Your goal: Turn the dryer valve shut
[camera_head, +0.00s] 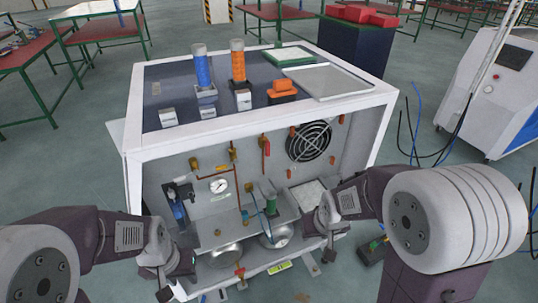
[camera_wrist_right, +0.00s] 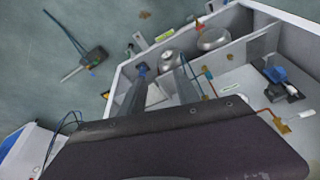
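The gas generator (camera_head: 255,125) is a white-framed cabinet with an open front. A column with blue filling (camera_head: 202,70) and one with orange filling (camera_head: 238,62) stand on its dark top. Several small brass valves are inside, one on the back panel (camera_head: 221,168) and one low at the front (camera_head: 240,271); I cannot tell which is the dryer valve. My left gripper (camera_head: 177,279) is at the cabinet's lower left front; its opening is unclear. My right gripper (camera_head: 328,242) is at the lower right front. In the right wrist view its fingers (camera_wrist_right: 160,84) look apart, with nothing seen between them.
Inside are a pressure gauge (camera_head: 219,186), a fan (camera_head: 309,141), a green cylinder (camera_head: 270,197) and round metal vessels (camera_head: 276,236). A grey shelf (camera_head: 225,230) spans the interior. A white machine (camera_head: 485,85) stands at right. A dark tool lies on the floor (camera_wrist_right: 92,57).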

